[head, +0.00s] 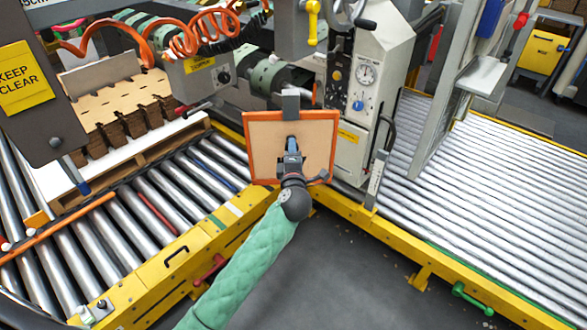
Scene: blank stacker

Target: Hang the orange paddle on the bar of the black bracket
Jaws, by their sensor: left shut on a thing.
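The orange paddle (262,135) is a square tan panel with an orange rim. It stands upright, facing me, in the middle of the head view. A grey tab (290,103) shows at its top edge. My left gripper (291,150) is in front of the panel and shut on the paddle; the exact grip is hard to see. I cannot make out the black bracket or its bar for certain; the paddle hides part of the machine behind it. My right gripper is not in view.
A grey machine cabinet (374,95) with a gauge stands close behind and right of the paddle. Roller conveyors lie at left (150,205) and right (490,190), with yellow rails. Stacked cardboard blanks (120,108) sit at left. Dark floor (345,275) is open in front.

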